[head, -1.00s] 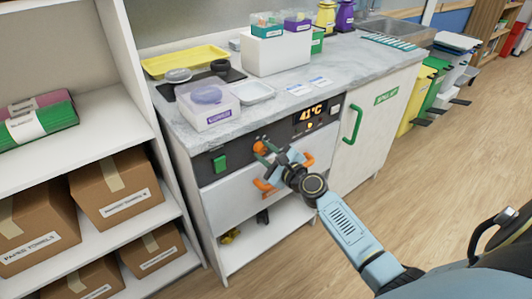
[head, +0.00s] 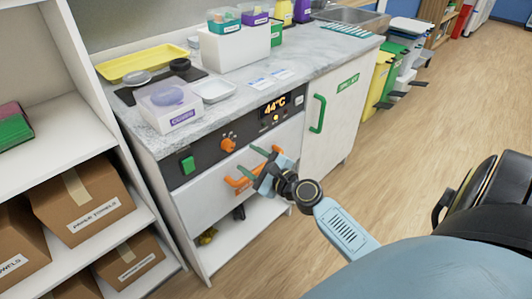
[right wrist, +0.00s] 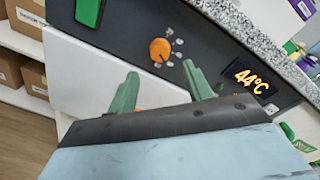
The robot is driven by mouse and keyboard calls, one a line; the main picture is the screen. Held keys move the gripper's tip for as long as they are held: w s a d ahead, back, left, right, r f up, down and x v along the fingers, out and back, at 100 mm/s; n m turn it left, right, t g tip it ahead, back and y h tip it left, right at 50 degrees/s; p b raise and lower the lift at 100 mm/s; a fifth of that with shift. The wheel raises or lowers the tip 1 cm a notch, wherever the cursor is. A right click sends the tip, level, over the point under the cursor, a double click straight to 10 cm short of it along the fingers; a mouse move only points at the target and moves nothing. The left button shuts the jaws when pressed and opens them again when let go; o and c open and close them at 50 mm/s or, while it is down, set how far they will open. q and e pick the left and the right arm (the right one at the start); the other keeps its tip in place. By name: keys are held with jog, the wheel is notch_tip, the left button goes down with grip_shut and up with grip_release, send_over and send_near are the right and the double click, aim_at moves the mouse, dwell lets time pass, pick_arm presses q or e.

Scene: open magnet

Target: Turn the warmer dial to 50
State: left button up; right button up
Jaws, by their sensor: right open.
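The orange warmer dial (head: 228,145) is on the dark control panel (head: 205,158) of the white warmer cabinet. In the right wrist view the dial (right wrist: 160,50) has pale marks around it. The lit display (head: 274,105) reads 44°C, and it also shows in the right wrist view (right wrist: 249,79). My right gripper (head: 258,162) is open and empty, in front of the drawer, below and right of the dial. In the right wrist view its two green fingers (right wrist: 161,70) are spread apart, with the dial beyond them. My left gripper is not in view.
An orange drawer handle (head: 238,182) lies just behind the right gripper. A green switch (head: 187,164) is left of the dial, and small knobs sit under the display. The counter (head: 225,108) above holds trays and tubs. A shelf with boxes (head: 83,196) stands at left; floor at right is open.

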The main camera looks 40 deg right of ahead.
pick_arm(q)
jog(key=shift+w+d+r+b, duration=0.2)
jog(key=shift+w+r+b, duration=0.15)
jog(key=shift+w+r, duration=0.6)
pick_arm(e)
jog(key=s, duration=0.6)
jog(key=shift+d, duration=0.3)
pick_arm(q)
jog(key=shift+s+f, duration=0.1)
pick_arm(e)
jog(key=shift+r, duration=0.1)
